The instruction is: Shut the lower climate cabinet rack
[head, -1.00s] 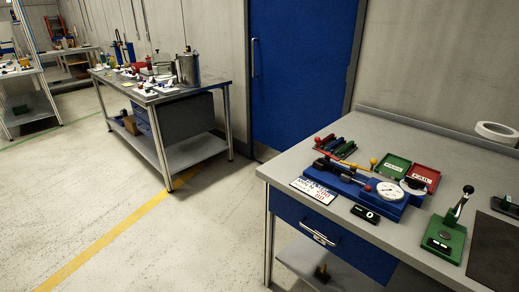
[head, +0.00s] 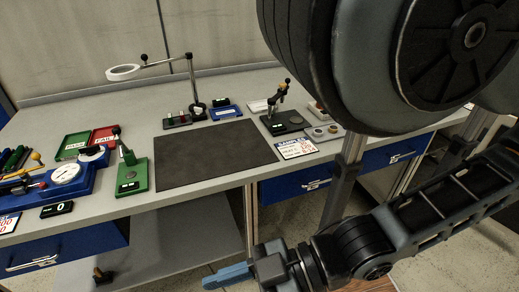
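No climate cabinet and no rack of one can be made out in the head view. My gripper (head: 226,276) is at the lower edge of the head view, with blue fingers pointing left. It is in front of the workbench, below the level of its top, and seen side-on, so the gap between its fingers does not show. Nothing can be seen held in it. My arm covers the right part of the view and hides what is behind it.
A grey workbench (head: 225,92) spans the view, with a black mat (head: 205,153), a green press (head: 131,176), a blue gauge fixture (head: 60,178) and a ring lamp (head: 124,72) on it. Blue drawers (head: 300,183) hang below its front edge. Floor shows at the lower right.

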